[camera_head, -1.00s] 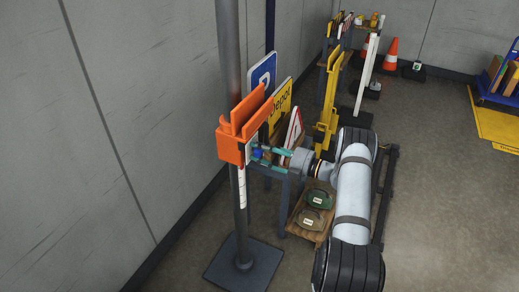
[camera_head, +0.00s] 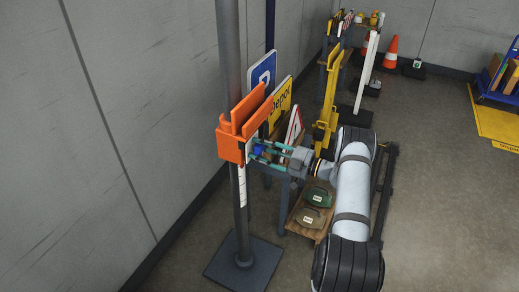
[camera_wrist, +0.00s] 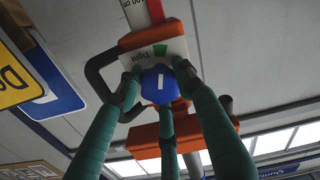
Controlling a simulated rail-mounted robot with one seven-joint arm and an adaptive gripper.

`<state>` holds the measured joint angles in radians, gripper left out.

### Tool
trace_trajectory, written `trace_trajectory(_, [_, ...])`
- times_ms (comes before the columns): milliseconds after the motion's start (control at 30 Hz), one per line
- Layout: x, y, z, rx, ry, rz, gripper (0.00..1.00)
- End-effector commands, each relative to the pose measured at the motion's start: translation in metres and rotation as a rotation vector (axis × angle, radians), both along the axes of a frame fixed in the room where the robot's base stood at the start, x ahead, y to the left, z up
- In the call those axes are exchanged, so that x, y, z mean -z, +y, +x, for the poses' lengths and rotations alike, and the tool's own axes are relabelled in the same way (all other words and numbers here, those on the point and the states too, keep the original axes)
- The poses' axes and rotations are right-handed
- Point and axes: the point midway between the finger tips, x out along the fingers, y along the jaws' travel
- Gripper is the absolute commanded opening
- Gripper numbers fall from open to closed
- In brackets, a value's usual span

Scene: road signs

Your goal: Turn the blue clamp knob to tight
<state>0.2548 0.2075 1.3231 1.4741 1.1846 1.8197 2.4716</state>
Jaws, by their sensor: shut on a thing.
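The blue clamp knob (camera_wrist: 158,84) sits on the orange clamp (camera_head: 231,145), which is fixed on a grey pole (camera_head: 230,60). A white line on the knob stands upright in the wrist view and points toward the green sector of the white label (camera_wrist: 160,50) marked "Tight". My gripper (camera_wrist: 158,90) has its teal fingers closed around the knob, one on each side and one below. In the head view my gripper (camera_head: 257,150) reaches the clamp from the right. The fingers hide the knob's sides and part of the label.
The pole stands on a dark square base (camera_head: 244,265) near the wall. Behind the clamp are a blue sign (camera_head: 262,76) and a yellow "Depot" sign (camera_head: 280,105). A low wooden shelf (camera_head: 310,222) holds sandbags. Open floor lies at the right.

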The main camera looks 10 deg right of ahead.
Motion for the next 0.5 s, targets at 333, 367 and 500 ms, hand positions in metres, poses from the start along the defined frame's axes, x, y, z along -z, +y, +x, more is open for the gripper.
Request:
trace_trajectory(333, [-0.0008, -0.0018, 0.0009, 0.005, -0.001, 0.002, 0.37])
trace_trajectory(367, [-0.0008, -0.0018, 0.0009, 0.005, -0.001, 0.002, 0.38])
trace_trajectory(500, [-0.0005, -0.0014, 0.0005, 0.003, -0.001, 0.001, 0.47])
